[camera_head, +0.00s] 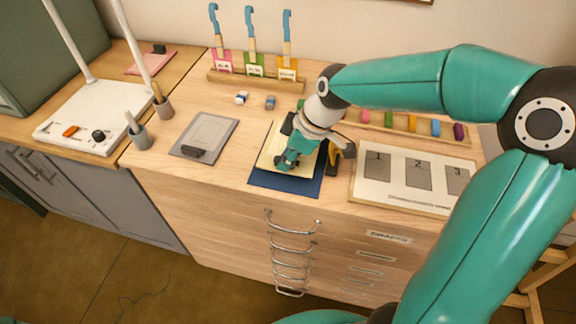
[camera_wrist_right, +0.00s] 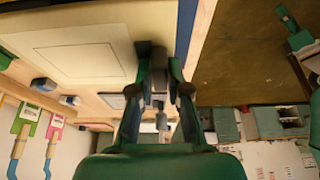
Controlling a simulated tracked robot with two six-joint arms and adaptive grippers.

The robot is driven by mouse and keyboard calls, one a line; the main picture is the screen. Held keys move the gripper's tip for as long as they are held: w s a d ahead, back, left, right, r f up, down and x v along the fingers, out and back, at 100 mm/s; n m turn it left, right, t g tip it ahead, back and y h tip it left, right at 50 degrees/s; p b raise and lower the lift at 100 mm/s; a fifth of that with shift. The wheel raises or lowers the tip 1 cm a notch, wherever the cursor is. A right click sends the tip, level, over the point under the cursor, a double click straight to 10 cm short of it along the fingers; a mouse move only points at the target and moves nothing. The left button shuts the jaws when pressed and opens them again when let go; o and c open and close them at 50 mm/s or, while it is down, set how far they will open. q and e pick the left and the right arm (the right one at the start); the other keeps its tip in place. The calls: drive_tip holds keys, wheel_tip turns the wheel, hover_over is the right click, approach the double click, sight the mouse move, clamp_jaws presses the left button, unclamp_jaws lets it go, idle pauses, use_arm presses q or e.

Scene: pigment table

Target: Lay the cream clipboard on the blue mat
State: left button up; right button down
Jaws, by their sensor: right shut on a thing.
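The cream clipboard (camera_head: 268,152) is over the blue mat (camera_head: 286,184) near the middle of the table, in the head view. The mat shows along its front and right sides; the clipboard hides much of the rest. My right gripper (camera_head: 287,162) is shut on the clipboard's front edge. In the right wrist view the clipboard (camera_wrist_right: 75,45) fills the upper left, with the fingers (camera_wrist_right: 160,88) closed at its edge and a strip of blue mat (camera_wrist_right: 187,30) beside it. I cannot tell whether the clipboard touches the mat. My left gripper is not in view.
A grey clipboard (camera_head: 208,130) lies to the left. A board with numbered panels (camera_head: 400,196) lies to the right, and a yellow-and-black object (camera_head: 335,158) stands by my right wrist. Behind are a brush rack (camera_head: 262,86) and small blocks (camera_head: 270,102). Cups (camera_head: 140,138) stand at left.

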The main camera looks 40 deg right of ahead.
wheel_tip(320, 180, down, 3)
drive_tip(key=shift+f, duration=0.15)
drive_tip(key=c, duration=1.1)
unclamp_jaws()
drive_tip(key=shift+c, duration=0.2)
drive_tip(key=v, duration=1.2)
drive_tip(key=shift+w, duration=0.1)
